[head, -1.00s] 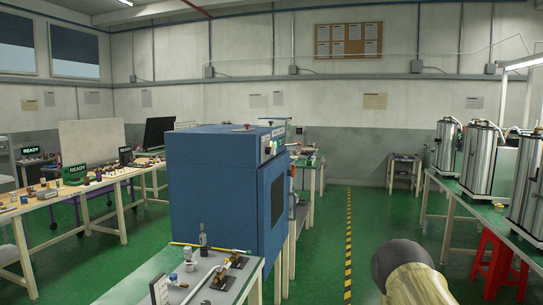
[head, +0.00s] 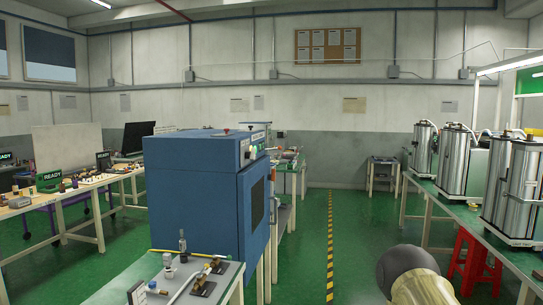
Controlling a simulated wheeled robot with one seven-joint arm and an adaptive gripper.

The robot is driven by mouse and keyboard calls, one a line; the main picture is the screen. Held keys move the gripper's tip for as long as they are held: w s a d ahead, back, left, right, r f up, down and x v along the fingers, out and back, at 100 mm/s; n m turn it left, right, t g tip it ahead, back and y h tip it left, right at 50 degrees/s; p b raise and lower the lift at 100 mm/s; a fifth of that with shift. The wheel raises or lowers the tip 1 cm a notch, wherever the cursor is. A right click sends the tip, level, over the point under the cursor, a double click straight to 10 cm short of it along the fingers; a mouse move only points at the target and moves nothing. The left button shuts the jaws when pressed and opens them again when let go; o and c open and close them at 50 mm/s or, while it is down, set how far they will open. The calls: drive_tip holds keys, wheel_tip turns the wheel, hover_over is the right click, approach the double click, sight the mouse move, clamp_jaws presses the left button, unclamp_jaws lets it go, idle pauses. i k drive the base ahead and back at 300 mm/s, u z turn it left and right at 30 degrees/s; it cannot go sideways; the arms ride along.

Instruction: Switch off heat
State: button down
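A blue oven-like cabinet (head: 190,200) stands left of centre in the head view. Its door, with a dark window (head: 257,203), faces right. Small controls (head: 250,148) sit on a pale panel along its upper right edge, too small to read. A red knob or button (head: 226,130) shows on its top. Which control is for heat, and how it is set, I cannot tell. Part of my arm (head: 412,275) shows at the lower right, apart from the cabinet. My gripper is not in view.
A grey bench (head: 150,290) with small fittings stands in front of the cabinet. Steel columns (head: 457,160) line a bench at right, with a red stool (head: 473,262) beneath it. A long table (head: 60,197) is at left. Green floor along the yellow-black stripe (head: 330,240) is clear.

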sight(253, 154)
drive_tip(key=z, duration=0.2)
drive_tip(key=i, duration=0.8)
drive_tip(key=u, duration=0.5)
drive_tip(key=i, duration=0.65)
drive_tip(key=u, duration=0.5)
